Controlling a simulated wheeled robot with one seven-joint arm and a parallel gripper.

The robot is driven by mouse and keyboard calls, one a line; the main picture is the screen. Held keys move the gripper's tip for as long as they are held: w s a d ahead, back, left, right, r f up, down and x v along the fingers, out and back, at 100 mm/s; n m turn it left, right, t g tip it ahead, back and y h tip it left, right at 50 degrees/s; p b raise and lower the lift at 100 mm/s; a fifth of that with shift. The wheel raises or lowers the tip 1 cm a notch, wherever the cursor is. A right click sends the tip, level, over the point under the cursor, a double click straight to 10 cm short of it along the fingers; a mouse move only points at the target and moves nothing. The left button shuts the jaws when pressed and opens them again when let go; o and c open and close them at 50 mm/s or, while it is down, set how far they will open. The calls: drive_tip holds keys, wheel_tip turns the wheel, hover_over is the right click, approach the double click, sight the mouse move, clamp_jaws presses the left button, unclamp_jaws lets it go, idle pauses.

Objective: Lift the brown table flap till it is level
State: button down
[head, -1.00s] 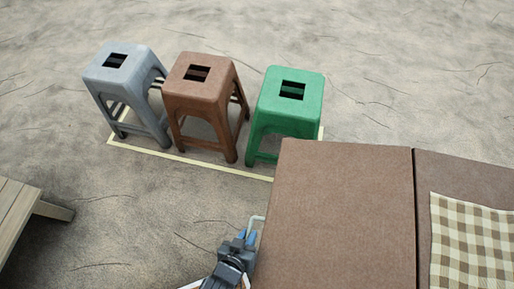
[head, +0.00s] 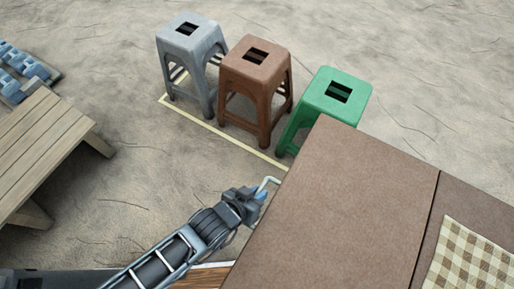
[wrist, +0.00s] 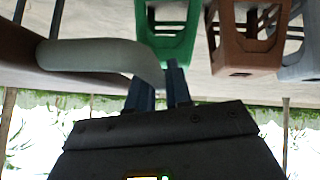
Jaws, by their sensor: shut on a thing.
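The brown table flap (head: 345,205) spans the lower right of the head view, joined along a dark seam to the fixed brown tabletop (head: 440,225). It looks about level with the tabletop; a small tilt is hard to tell. A pale bent handle (head: 267,182) sticks out from the flap's left edge. My gripper (head: 262,193) is shut on this handle beside the flap. In the wrist view the handle (wrist: 95,56) runs from the brown edge at left to my blue fingers (wrist: 160,88), which partly hide its end.
Grey (head: 190,45), brown (head: 255,65) and green (head: 335,95) stools stand behind the flap; the green one is closest, partly covered by its corner. A wooden bench (head: 45,140) stands at left. A checked cloth (head: 470,260) lies on the tabletop. Floor between bench and flap is open.

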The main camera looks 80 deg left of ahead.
drive_tip(key=c, duration=1.2)
unclamp_jaws()
drive_tip(key=shift+o, duration=0.2)
drive_tip(key=v, duration=0.7)
drive_tip(key=shift+s+d+r, duration=0.2)
drive_tip(key=shift+r, duration=0.05)
